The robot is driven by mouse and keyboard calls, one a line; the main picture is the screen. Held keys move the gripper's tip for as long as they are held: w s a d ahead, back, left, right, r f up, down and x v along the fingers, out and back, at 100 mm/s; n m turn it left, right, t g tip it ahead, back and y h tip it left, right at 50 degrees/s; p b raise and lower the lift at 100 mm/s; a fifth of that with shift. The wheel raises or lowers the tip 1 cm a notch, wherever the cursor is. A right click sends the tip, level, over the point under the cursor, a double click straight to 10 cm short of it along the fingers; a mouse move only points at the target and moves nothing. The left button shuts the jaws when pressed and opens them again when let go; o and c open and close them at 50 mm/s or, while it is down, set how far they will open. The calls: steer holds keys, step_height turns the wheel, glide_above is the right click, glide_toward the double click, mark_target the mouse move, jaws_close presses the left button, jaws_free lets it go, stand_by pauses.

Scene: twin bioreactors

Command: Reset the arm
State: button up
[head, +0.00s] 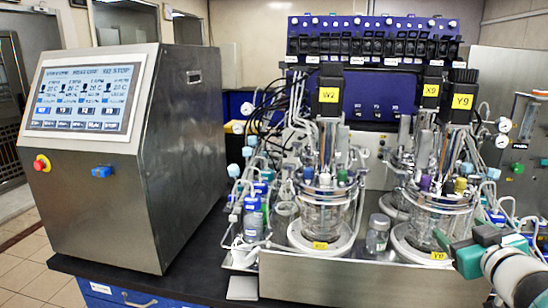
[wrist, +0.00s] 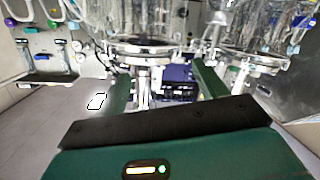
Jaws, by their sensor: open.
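My gripper (wrist: 163,86) shows in the wrist view as two green fingers set apart, with nothing between them. Its green and black body fills the bottom of that view. In the head view, a teal and white part of my arm (head: 505,268) is at the lower right, in front of the right bioreactor (head: 437,215). The gripper's fingertips cannot be made out there. The left bioreactor (head: 322,215), labelled W2, stands apart from the arm. In the wrist view, glass vessels (wrist: 145,22) show beyond the fingers; whether the fingers touch anything is unclear.
A steel control cabinet (head: 165,150) with a lit screen, red knob and blue button stands at left. A small clear jar (head: 377,235) stands between the bioreactors. Bottles (head: 253,215) and tubes crowd the left reactor.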

steer(key=s+a+f+g, duration=0.3)
steer(key=a, duration=0.5)
steer(key=s+a+f+m+g+y, duration=0.1)
steer(key=s+a+f+g, duration=0.2)
steer(key=a, duration=0.4)
steer(key=s+a+f+g+y, duration=0.1)
steer(key=s+a+f+g, duration=0.2)
steer(key=s+a+f, duration=0.2)
steer(key=a, duration=0.3)
steer(key=shift+s+a+f+m+g, duration=0.2)
steer(key=shift+a+f+m+g, duration=0.1)
steer(key=shift+a+m, duration=0.1)
